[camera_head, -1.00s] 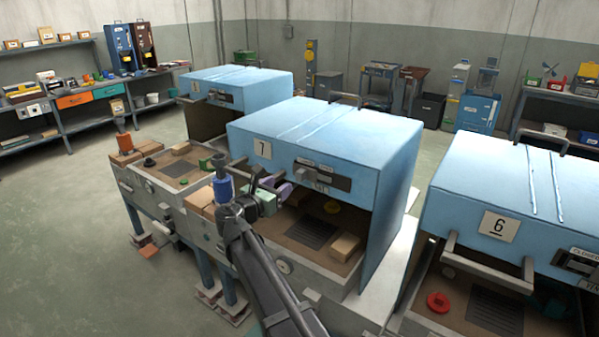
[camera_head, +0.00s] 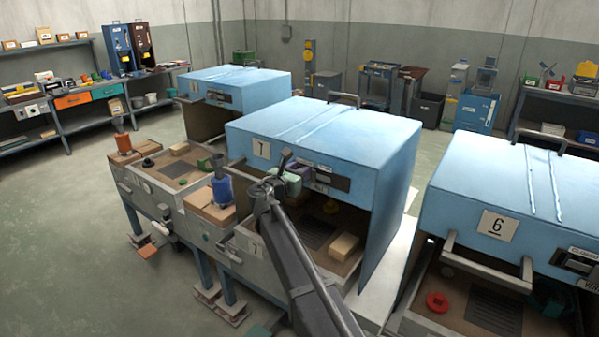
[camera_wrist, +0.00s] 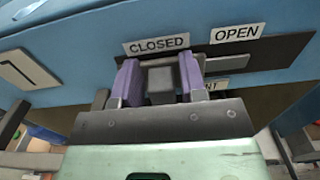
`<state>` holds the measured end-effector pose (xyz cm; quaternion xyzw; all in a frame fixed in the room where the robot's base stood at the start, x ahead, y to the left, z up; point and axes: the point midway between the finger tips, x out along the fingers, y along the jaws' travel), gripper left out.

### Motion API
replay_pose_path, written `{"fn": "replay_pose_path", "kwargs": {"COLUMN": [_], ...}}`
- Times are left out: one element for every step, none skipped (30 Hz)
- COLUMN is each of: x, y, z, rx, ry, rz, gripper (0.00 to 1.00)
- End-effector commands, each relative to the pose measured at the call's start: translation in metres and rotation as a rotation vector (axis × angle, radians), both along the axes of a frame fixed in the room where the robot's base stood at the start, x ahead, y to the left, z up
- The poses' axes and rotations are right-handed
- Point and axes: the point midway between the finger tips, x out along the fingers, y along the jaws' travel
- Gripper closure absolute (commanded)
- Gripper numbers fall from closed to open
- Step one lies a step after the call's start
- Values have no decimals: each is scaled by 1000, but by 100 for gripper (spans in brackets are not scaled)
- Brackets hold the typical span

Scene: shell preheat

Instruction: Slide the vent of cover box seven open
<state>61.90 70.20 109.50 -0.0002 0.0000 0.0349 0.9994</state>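Cover box seven (camera_head: 345,133) is the blue box in the middle, with a "7" plate on its front. In the wrist view its vent knob (camera_wrist: 161,86), a grey block, sits under the CLOSED label (camera_wrist: 157,45), at the left end of the dark slot (camera_wrist: 265,55). The OPEN label (camera_wrist: 237,33) is to the right. My gripper (camera_wrist: 161,78) has its two purple fingers on either side of the knob, with narrow gaps showing. It also shows in the head view (camera_head: 288,163) at the front of the box, where it covers part of the vent.
A blue cylinder (camera_head: 222,190) stands left of my arm on the bench. Cover box six (camera_head: 510,190) is to the right, with its handle bar (camera_head: 485,262) sticking out. Under box seven lies a tan block (camera_head: 344,246). A handle (camera_head: 344,98) stands on top of box seven.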

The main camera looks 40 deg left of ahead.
Motion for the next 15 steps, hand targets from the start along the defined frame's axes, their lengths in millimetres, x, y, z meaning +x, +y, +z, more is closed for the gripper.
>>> {"fn": "replay_pose_path", "kwargs": {"x": [0,0,0,0,0,0,0,0,0,0,0,0,0,0,0], "y": [0,0,0,0,0,0,0,0,0,0,0,0,-1,-3,-7], "z": [0,0,0,0,0,0,0,0,0,0,0,0,0,0,0], "rx": [0,0,0,0,0,0,0,0,0,0,0,0,0,0,0], "ry": [0,0,0,0,0,0,0,0,0,0,0,0,0,0,0], "rz": [0,0,0,0,0,0,0,0,0,0,0,0,0,0,-1], "gripper": [69,73,80,84,89,95,100,100,100,100,100,100,100,100,100]}}
